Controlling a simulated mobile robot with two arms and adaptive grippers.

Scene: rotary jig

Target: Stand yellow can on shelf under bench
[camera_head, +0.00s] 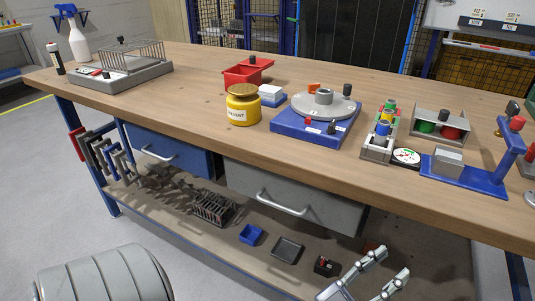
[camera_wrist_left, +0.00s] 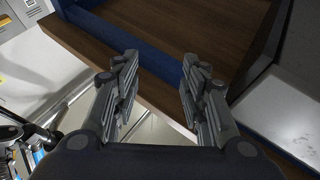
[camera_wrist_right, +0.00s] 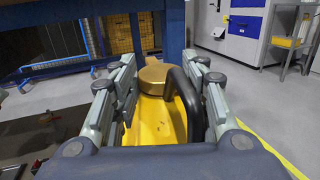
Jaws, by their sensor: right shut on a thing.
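A yellow can (camera_wrist_right: 150,122) with a brass-coloured cap and a black handle is between the fingers of my right gripper (camera_wrist_right: 158,62), which is shut on it. Its lower part is hidden by the gripper. The right gripper is not in the head view. My left gripper (camera_head: 390,262) is open and empty in front of the shelf under the bench (camera_head: 185,208); its spread fingers also show in the left wrist view (camera_wrist_left: 160,62). A yellow container (camera_head: 243,108) with a brass-coloured lid and a solvent label stands upright on the bench top.
On the shelf are a wire rack (camera_head: 213,208), a blue bin (camera_head: 251,235), a grey tray (camera_head: 287,250) and a dark box (camera_head: 326,265). Drawers (camera_head: 290,195) hang above. Clamps (camera_head: 100,155) hang at the left end. A blue leg (camera_wrist_right: 173,30) stands beyond the held can.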

